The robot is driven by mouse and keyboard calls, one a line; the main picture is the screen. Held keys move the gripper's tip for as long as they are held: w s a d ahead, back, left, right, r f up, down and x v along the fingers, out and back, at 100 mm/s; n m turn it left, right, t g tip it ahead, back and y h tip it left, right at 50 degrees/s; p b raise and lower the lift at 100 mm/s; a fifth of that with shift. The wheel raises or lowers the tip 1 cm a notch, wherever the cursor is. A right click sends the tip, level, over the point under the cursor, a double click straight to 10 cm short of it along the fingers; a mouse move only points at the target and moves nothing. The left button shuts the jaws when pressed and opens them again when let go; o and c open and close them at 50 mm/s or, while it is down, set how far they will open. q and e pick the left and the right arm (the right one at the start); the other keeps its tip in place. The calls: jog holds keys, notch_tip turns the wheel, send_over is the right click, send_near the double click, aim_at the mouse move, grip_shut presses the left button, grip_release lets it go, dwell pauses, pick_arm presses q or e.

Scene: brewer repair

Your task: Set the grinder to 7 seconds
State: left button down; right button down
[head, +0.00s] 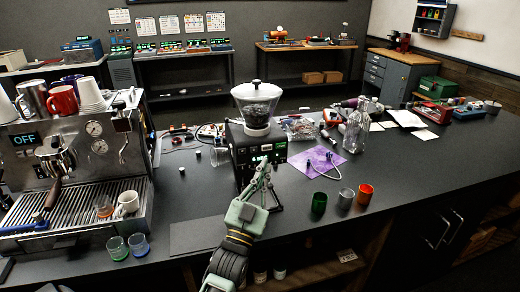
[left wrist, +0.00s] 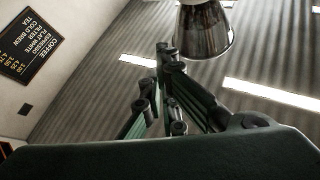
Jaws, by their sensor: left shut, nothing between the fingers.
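The grinder (head: 242,150) is a black box on the dark counter, with a clear hopper (head: 257,104) of dark beans and a white lid on top. Small lit marks show on its front, but I cannot read any number. My left gripper (head: 264,168) is in front of the grinder's front face, its fingers pointing up and its tips shut and empty. The fingers hide part of that face; I cannot tell whether they touch it. The fingers also show in the left wrist view (left wrist: 166,62), against the ceiling. My right gripper is not in view.
An espresso machine (head: 98,148) with cups stands at the left.

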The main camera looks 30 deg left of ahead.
aim_at(254, 152)
pick_arm(q)
jog(key=shift+w+a+b, duration=0.7)
jog(key=shift+w+a, duration=0.75)
jog(key=shift+a, duration=0.25)
jog(key=shift+w+a+b, duration=0.7)
jog(key=shift+w+a, duration=0.75)
jog(key=shift+a, duration=0.2)
jog(key=shift+w+a, duration=0.1)
jog(key=shift+a, duration=0.05)
jog(key=shift+w+a, duration=0.15)
jog(key=shift+a, duration=0.05)
jog(key=shift+w+a, duration=0.25)
jog(key=shift+s+d, duration=0.55)
jog(key=shift+d, duration=0.05)
